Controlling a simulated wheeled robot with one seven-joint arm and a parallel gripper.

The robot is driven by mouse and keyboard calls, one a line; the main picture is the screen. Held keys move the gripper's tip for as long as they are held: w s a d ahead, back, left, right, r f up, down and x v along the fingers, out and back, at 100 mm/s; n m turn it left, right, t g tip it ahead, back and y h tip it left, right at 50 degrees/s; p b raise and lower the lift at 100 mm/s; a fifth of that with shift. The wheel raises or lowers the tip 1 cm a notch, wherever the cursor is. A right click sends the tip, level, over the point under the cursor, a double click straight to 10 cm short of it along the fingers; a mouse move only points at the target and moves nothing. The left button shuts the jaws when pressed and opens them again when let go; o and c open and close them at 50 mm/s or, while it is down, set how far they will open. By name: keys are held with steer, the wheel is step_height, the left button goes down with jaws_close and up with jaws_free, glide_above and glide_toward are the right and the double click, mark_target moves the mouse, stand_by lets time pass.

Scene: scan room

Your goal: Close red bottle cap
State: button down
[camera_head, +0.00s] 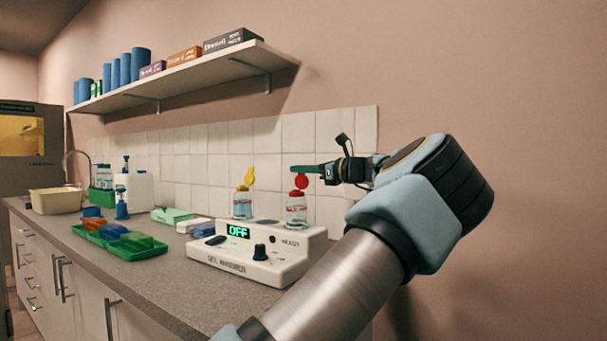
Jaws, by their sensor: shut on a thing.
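The red-capped bottle (296,210) is a small clear bottle standing on the white device. Its red cap (301,181) is flipped up above the bottle's neck, so the bottle looks open. My gripper (300,170) comes in from the right, its green fingers level at the top of the red cap. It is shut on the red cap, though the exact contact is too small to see.
A similar bottle (242,206) with a raised yellow cap (247,178) stands close on the left. The white device (262,256) shows "OFF" and has a black knob. A green tray (119,242) with coloured racks lies further left. A shelf (190,75) hangs above.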

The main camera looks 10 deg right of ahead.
steer(key=n, duration=0.1)
steer(key=s+a+n+b, duration=0.1)
steer(key=n+b, duration=0.1)
steer(key=shift+s+a+f+n, duration=0.2)
steer(key=shift+a+f+n, duration=0.05)
steer(key=shift+f+n, duration=0.15)
steer(key=n+b, duration=0.1)
steer(key=s+a+f+n+b, duration=0.1)
steer(key=n+b, duration=0.2)
steer(key=shift+s+a+f+n+b, duration=0.2)
steer(key=shift+s+a+n+b, duration=0.1)
steer(key=shift+b, duration=0.1)
steer(key=f+n+b, duration=0.1)
steer(key=n+b, duration=0.1)
steer(key=b, duration=0.1)
steer(key=a+f+n+b, duration=0.1)
steer(key=n+b, duration=0.1)
steer(key=n, duration=0.1)
steer(key=s+f+n+b, duration=0.1)
steer(key=n+b, duration=0.2)
steer(key=shift+s+a+f+b, duration=0.1)
steer(key=shift+a+f+b, duration=0.05)
steer(key=shift+b, duration=0.15)
steer(key=c, duration=1)
jaws_free()
steer(key=v, duration=1)
steer(key=shift+s+d+p, duration=0.25)
steer(key=shift+d+p, duration=0.05)
